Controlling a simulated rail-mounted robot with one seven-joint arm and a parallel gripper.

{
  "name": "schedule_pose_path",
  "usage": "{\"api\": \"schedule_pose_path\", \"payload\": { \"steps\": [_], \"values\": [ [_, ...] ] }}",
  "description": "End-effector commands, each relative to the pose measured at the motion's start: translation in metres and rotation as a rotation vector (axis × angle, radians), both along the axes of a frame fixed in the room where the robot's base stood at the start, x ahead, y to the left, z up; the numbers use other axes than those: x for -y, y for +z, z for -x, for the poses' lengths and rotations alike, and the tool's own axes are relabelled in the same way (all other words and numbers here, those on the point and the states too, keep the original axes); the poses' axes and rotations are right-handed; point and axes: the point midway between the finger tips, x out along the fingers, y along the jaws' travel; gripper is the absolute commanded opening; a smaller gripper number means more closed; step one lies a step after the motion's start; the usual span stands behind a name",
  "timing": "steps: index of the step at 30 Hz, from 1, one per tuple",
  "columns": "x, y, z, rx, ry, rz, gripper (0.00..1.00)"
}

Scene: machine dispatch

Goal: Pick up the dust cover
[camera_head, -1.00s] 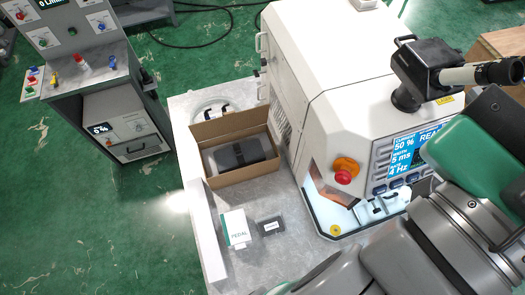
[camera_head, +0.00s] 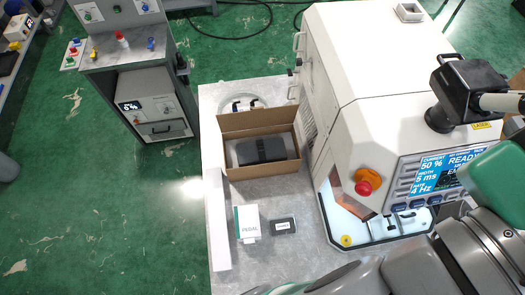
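A dark folded bundle with a strap around its middle (camera_head: 262,149), which looks like the dust cover, lies inside an open cardboard box (camera_head: 265,172). The box stands on the grey table left of the white machine. Its flaps are up and the bundle's top is uncovered. My arm reaches in from the lower right, in front of the machine. My gripper is not visible in this view, so its opening and anything in it cannot be seen.
A white and green carton marked PEDAL (camera_head: 249,223) and a small dark labelled block (camera_head: 284,226) stand in front of the box. A coiled hose (camera_head: 240,104) lies behind it. The white laser machine (camera_head: 372,95) closes off the right side. A grey cabinet (camera_head: 140,85) stands left, across green floor.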

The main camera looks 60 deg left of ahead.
Motion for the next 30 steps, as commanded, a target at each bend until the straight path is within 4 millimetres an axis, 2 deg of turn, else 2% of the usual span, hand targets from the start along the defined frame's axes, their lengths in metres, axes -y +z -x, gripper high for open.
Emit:
{"api": "schedule_pose_path", "payload": {
  "steps": [11,14,27,30],
  "values": [
    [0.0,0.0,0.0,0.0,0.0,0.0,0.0],
    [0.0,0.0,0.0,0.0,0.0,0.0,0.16],
    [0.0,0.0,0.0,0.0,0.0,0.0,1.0],
    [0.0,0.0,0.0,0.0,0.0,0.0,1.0]
  ]
}}
